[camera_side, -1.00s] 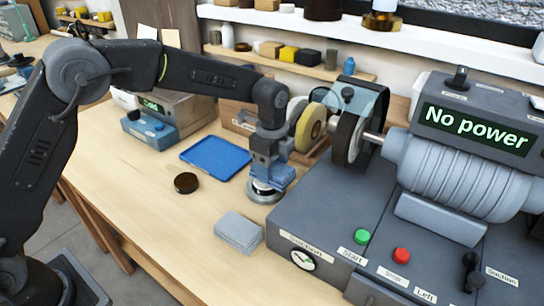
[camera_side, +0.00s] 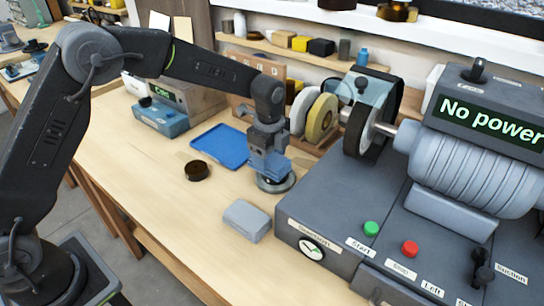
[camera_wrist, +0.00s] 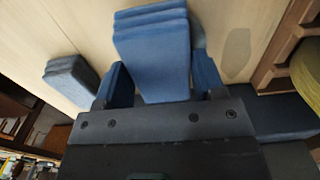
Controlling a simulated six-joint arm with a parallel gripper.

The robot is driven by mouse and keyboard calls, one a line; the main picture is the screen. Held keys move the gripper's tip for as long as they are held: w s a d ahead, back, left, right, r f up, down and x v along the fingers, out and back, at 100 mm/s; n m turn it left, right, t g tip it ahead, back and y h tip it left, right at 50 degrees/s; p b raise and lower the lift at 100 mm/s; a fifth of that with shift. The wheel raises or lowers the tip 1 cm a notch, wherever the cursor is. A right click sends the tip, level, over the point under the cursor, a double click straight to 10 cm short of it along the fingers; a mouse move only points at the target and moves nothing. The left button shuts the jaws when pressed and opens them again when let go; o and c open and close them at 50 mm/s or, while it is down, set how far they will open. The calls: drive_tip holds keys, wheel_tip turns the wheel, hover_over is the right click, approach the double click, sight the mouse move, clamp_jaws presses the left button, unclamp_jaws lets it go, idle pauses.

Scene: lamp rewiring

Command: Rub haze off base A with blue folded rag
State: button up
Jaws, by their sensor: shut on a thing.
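My gripper (camera_side: 268,162) points down and is shut on the blue folded rag (camera_wrist: 152,45), which shows its layered folds between the blue fingers in the wrist view. In the side view the rag is mostly hidden by the fingers. Directly under them is a round metallic base (camera_side: 277,185), probably base A, on the table beside the grey machine. The rag's underside is at or just above the base; contact cannot be made out. In the wrist view the rag hides most of the base. Any haze is too small to tell.
A grey folded cloth (camera_side: 247,220) lies in front of the base. A blue tray (camera_side: 220,147) and a dark round puck (camera_side: 197,171) lie to the left. The grey machine (camera_side: 330,205) with buttons and wheels stands close on the right. The table's front left is clear.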

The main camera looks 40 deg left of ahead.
sight(284, 162)
drive_tip(key=shift+d+f, duration=0.1)
drive_tip(key=shift+d, duration=1.85)
drive_tip(key=shift+w+a, duration=0.2)
drive_tip(key=shift+a, duration=0.95)
drive_tip(key=shift+w+a, duration=0.15)
drive_tip(key=shift+a, duration=1)
drive_tip(key=shift+d, duration=2.25)
drive_tip(key=shift+a, duration=2.25)
drive_tip(key=shift+d+r, duration=0.1)
drive_tip(key=shift+r, duration=4.1)
drive_tip(key=s+r, duration=0.5)
drive_tip(key=s, duration=0.1)
